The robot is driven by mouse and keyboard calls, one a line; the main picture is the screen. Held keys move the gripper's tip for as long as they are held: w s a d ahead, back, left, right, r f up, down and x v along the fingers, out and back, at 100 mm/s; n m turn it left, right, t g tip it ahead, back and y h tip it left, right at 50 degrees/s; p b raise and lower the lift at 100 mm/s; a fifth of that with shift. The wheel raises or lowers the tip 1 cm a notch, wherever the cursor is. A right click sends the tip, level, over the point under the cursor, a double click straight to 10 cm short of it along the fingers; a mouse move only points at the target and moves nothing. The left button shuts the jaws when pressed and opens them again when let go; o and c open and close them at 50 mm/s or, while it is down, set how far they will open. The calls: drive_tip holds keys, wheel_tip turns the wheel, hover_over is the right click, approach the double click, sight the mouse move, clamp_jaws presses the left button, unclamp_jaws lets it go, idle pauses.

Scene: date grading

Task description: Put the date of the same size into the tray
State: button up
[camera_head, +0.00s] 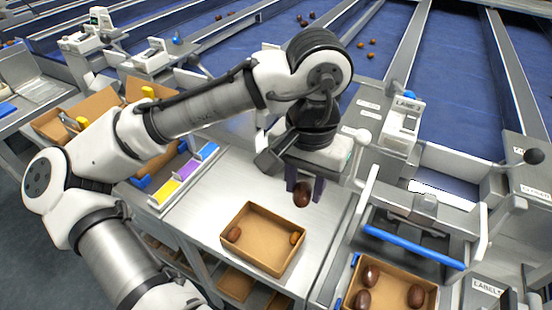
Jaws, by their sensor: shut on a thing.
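My gripper (304,190) is shut on a dark brown date (302,196) and holds it above the metal table, just behind a cardboard tray. That tray (250,262) lies on the table with two smaller, lighter brown dates in it, one at the left (233,234) and one at the right (295,238). A second cardboard tray (402,279) at the lower right holds large dark dates (371,275), (363,298), (416,296). The held date looks closer in size and colour to these.
A metal frame with a blue bar (413,246) stands over the back of the right tray. A label device (403,127) stands behind. Blue conveyor lanes (455,80) with a few dates lie at the back.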

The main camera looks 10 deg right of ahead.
drive_tip(key=s+d+f+b, duration=0.1)
drive_tip(key=s+d+f, duration=0.4)
drive_tip(key=s+d, duration=0.2)
drive_tip(key=s+d+f+b, duration=0.2)
drive_tip(key=s+d+f, duration=0.3)
drive_tip(key=s+d, duration=0.3)
drive_tip(key=d, duration=0.3)
drive_tip(key=shift+s+b, duration=0.3)
drive_tip(key=shift+f, duration=0.15)
drive_tip(key=shift+f+b, duration=1)
drive_tip(key=shift+f, duration=0.6)
drive_tip(key=shift+f+b, duration=0.85)
drive_tip(key=shift+f, duration=0.35)
drive_tip(key=shift+c, duration=0.2)
drive_tip(key=o, duration=0.7)
drive_tip(key=shift+o, duration=0.2)
